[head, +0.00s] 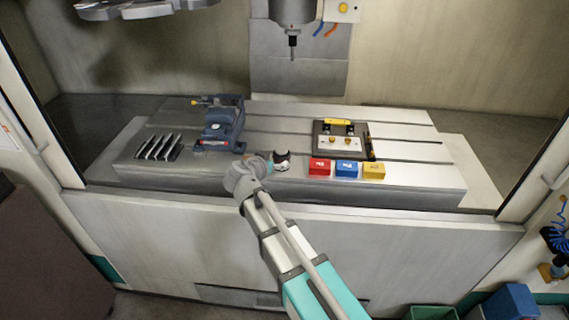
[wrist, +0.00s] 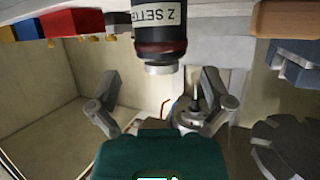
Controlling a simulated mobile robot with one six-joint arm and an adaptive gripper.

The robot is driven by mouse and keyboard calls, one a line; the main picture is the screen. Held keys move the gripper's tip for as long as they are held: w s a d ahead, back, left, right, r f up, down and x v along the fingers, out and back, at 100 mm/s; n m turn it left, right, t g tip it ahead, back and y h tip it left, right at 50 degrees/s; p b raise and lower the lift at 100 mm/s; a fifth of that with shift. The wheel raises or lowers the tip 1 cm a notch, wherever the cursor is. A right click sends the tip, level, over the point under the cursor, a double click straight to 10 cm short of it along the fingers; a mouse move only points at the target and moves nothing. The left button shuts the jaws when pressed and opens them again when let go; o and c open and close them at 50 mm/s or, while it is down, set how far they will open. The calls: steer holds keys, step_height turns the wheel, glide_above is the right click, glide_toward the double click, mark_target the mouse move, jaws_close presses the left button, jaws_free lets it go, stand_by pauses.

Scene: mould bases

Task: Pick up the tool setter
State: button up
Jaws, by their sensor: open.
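The tool setter (wrist: 160,35) is a dark cylinder with a white band lettered "Z SETTE…" and a pale metal end. It shows at the top middle of the wrist view, where the scene appears upside down. My gripper (wrist: 160,82) is open, with one grey finger on each side of the picture. The setter's pale end lies roughly centred between the fingertips, with clear gaps on both sides. In the head view my gripper (head: 277,163) is low over the front of the slotted table (head: 230,183). There the setter is hard to tell apart from it.
Red (head: 320,167), blue (head: 347,168) and yellow (head: 374,170) blocks stand to the right along the table front. A blue vise (head: 220,125) stands behind left, beside slim dark plates (head: 160,147). A fixture plate (head: 338,142) is behind right. The spindle (head: 292,30) hangs above.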

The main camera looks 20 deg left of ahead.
mark_target(282, 155)
steer(key=shift+w+f, duration=0.25)
steer(key=shift+w, duration=0.25)
steer(key=shift+w, duration=0.1)
steer(key=b+x, duration=0.2)
steer(key=x, duration=0.2)
steer(key=shift+w+f, duration=0.1)
steer(key=shift+f, duration=0.15)
steer(key=shift+w, duration=0.35)
steer(key=shift+d, duration=0.1)
steer(key=c, duration=1.1)
steer(key=shift+r, duration=0.1)
